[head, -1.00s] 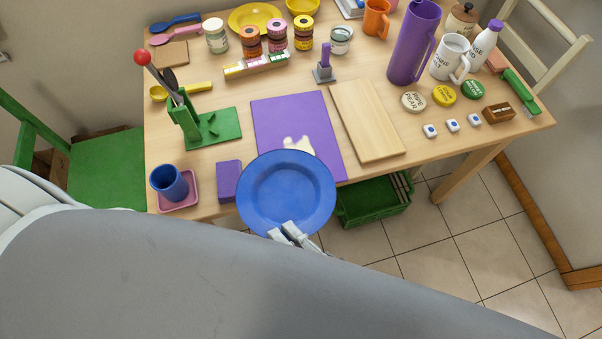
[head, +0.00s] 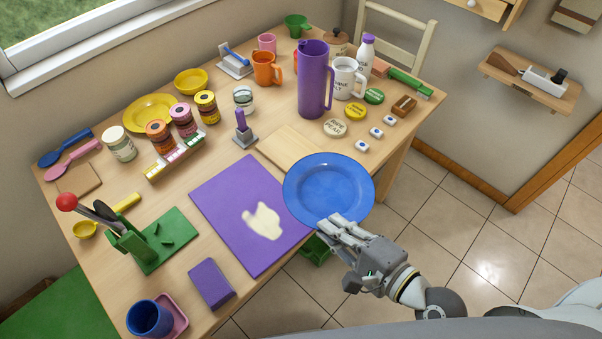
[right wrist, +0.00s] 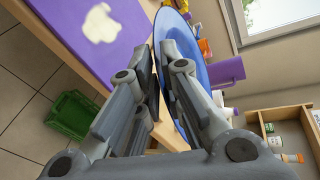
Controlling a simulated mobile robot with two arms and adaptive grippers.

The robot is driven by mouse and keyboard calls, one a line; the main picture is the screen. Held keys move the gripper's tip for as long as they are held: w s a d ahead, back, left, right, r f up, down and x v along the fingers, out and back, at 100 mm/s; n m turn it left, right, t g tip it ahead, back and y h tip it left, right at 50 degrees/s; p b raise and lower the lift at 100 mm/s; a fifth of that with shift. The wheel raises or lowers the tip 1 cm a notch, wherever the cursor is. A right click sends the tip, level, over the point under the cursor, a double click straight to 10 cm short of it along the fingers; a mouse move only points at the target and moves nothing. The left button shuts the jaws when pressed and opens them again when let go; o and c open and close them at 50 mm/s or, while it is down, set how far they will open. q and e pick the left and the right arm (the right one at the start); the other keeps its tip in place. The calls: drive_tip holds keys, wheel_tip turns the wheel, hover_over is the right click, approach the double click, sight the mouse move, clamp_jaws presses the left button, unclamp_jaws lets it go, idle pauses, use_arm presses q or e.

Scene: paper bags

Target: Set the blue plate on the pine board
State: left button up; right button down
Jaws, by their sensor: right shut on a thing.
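The blue plate (head: 328,188) is held by its near rim in my right gripper (head: 330,226), which is shut on it. In the head view the plate covers the near right part of the pine board (head: 290,148); the board's far left part shows bare. The plate appears to be above the table's front edge. In the right wrist view the plate (right wrist: 200,50) is seen nearly edge-on between the fingers of my gripper (right wrist: 160,62). My left gripper is not in view.
A purple mat (head: 225,205) with a cream patch lies left of the board. A purple jug (head: 312,80), round labelled lids (head: 334,128) and small white-blue cubes (head: 362,146) stand beyond and right of it. A green crate (right wrist: 72,114) is below the table.

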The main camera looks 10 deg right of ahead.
sight(325, 201)
drive_tip(key=w, duration=0.1)
drive_tip(key=w+f, duration=0.1)
drive_tip(key=w, duration=0.2)
drive_tip(key=w+f, duration=0.1)
drive_tip(key=w, duration=0.1)
drive_tip(key=w+f, duration=0.1)
drive_tip(key=shift+w+a+p, duration=0.2)
drive_tip(key=shift+w+p, duration=0.15)
drive_tip(key=shift+w, duration=0.05)
drive_tip(key=w+f, duration=0.3)
drive_tip(key=w+f+b, duration=0.1)
drive_tip(key=f, duration=0.1)
drive_tip(key=shift+w+a+f, duration=0.15)
drive_tip(key=shift+w+a, duration=0.05)
drive_tip(key=shift+a, duration=0.05)
drive_tip(key=shift+w+f, duration=0.35)
drive_tip(key=shift+f, duration=0.05)
drive_tip(key=f, duration=0.1)
drive_tip(key=f+b, duration=0.1)
drive_tip(key=f, duration=0.1)
drive_tip(key=shift+w+f, duration=0.1)
drive_tip(key=shift+w, duration=0.15)
drive_tip(key=shift+f, duration=0.2)
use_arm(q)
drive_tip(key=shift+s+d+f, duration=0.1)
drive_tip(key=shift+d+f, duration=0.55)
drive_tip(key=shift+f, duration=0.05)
